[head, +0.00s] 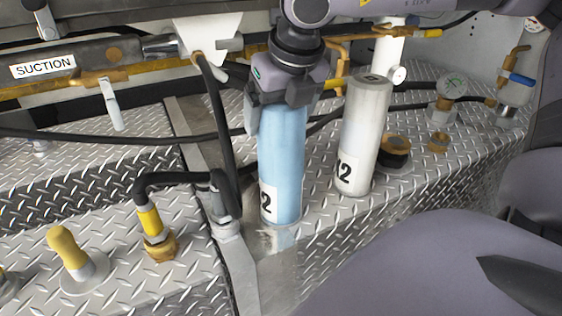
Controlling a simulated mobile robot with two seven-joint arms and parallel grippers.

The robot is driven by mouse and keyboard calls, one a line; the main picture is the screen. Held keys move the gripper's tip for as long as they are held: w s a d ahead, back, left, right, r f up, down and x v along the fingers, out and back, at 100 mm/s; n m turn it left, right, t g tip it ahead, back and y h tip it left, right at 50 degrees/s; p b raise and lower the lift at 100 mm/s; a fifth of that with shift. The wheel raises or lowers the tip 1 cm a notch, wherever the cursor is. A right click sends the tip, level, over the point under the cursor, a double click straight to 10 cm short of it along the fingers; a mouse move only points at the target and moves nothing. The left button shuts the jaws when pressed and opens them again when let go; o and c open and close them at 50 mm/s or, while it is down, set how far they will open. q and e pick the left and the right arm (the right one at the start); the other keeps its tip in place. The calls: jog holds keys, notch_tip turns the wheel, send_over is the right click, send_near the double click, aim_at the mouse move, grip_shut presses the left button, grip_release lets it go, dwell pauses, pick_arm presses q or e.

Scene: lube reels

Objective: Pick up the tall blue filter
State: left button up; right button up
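The tall blue filter (281,165) stands upright in the middle of the head view, with a white label marked 2 low on its left side. My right gripper (280,101) points down over its top. Its two fingers lie against opposite sides of the filter's upper end, with no clear gap, so it looks shut on the filter. The filter's top is hidden by the gripper. Its bottom is close to the metal plate near the front edge; I cannot tell whether it touches. My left gripper is not in view.
A white filter (364,135) with a similar label stands close by on the right. A black hose (216,115) passes just left of the blue filter. A yellow-and-black hose fitting (152,222) is at the lower left, and a gauge (451,88) is at the right.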

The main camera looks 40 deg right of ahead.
jog(key=shift+r, duration=0.1)
jog(key=shift+c, duration=1.1)
jog(key=shift+r, duration=0.1)
